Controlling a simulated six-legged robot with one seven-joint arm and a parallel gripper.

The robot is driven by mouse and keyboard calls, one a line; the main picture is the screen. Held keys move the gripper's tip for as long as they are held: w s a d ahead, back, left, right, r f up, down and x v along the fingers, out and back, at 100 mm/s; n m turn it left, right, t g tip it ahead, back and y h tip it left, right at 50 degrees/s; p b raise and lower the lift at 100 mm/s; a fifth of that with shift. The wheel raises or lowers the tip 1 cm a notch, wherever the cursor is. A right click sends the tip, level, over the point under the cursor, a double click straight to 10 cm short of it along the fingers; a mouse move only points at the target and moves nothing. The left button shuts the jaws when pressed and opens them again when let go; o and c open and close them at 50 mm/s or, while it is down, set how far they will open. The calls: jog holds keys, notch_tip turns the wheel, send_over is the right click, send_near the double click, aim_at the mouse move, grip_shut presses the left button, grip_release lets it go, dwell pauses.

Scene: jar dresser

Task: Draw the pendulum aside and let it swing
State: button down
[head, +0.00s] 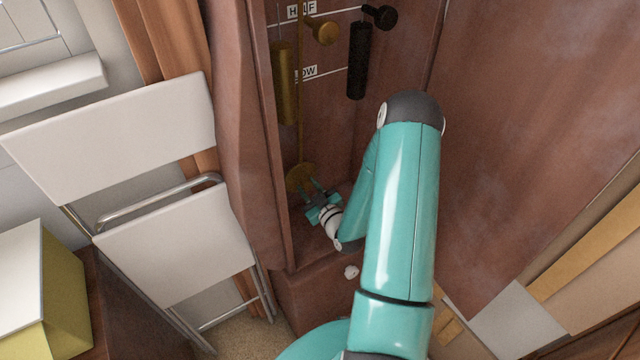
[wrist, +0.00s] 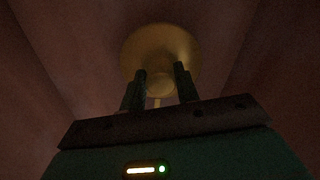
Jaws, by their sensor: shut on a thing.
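The pendulum is a thin brass rod with a round brass bob (head: 297,178) at its lower end, inside a tall brown wooden case. The bob also fills the upper middle of the wrist view (wrist: 160,45). My gripper (head: 313,187) reaches into the lower case from the right. In the wrist view its two dark fingers (wrist: 161,76) stand on either side of the small central knob of the bob, shut on it. The exact contact is dark and partly hidden by the fingers.
A brass weight (head: 285,85) and a black weight (head: 358,62) hang above in the case, near label plates. The case walls stand close on both sides. A white folding chair (head: 175,240) is at the left.

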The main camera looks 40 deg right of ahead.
aim_at(292, 184)
jog(key=a, duration=0.3)
jog(key=shift+w+a+r, duration=0.15)
jog(key=shift+a, duration=0.15)
jog(key=c, duration=1)
grip_release()
jog(key=shift+c, duration=0.2)
jog(key=shift+s, duration=0.25)
